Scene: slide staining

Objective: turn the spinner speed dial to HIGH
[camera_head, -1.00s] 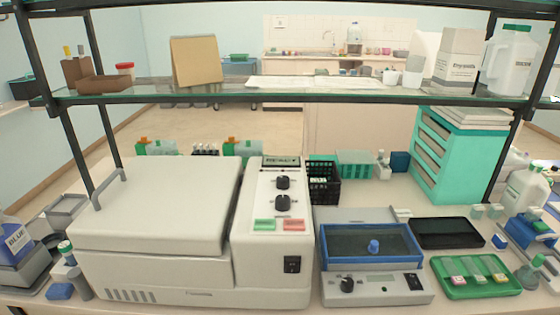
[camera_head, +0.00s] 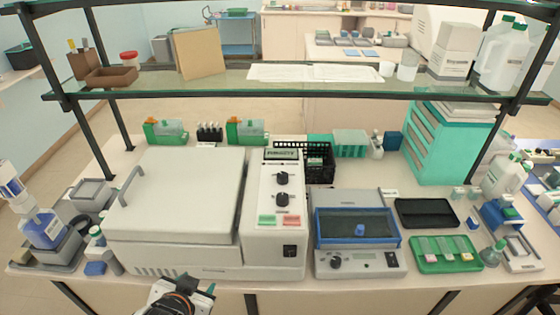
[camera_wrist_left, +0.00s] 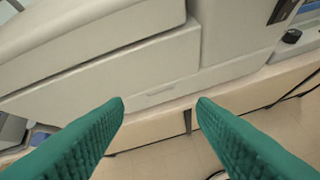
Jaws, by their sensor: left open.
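A large white lidded machine (camera_head: 175,208) stands at the left of the bench. Its front panel (camera_head: 272,243) carries two black dials, an upper one (camera_head: 282,178) and a lower one (camera_head: 281,200), under a small display. A smaller grey unit (camera_head: 385,262) has another black dial (camera_head: 335,261) at its front. I cannot read which dial is the speed dial or its setting. My left gripper is open and empty in the left wrist view (camera_wrist_left: 160,103), with green ridged fingers, in front of the white machine. It touches no dial. My right gripper is not in view.
Green and red buttons and a black switch (camera_head: 289,251) sit below the two dials. A green tray (camera_head: 445,266) with slides and a black tray (camera_head: 427,226) lie at the right. A glass shelf (camera_head: 300,84) spans above the bench. The space before the bench front is free.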

